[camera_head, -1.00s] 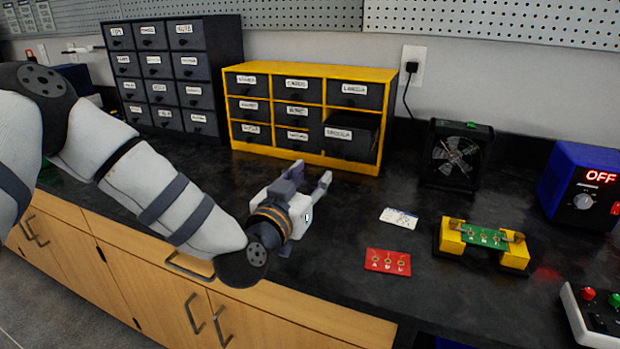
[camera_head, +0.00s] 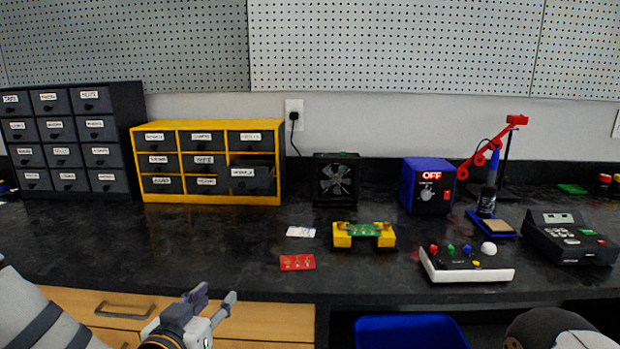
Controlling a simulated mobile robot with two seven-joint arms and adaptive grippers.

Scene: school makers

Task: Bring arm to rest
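My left gripper (camera_head: 210,298) is low in the head view, in front of the wooden drawers at the bench's front edge. Its fingers are spread apart with nothing between them. My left arm (camera_head: 42,318) comes in at the lower left corner. A rounded part of my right arm (camera_head: 548,328) shows at the bottom right; the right gripper is out of the picture.
The black bench (camera_head: 90,240) holds a yellow drawer cabinet (camera_head: 208,200) with one drawer pulled out, a red board (camera_head: 297,262), a yellow holder (camera_head: 364,235) with a green board, a fan (camera_head: 336,180) and a blue power box (camera_head: 428,186). A blue bin (camera_head: 410,332) is below.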

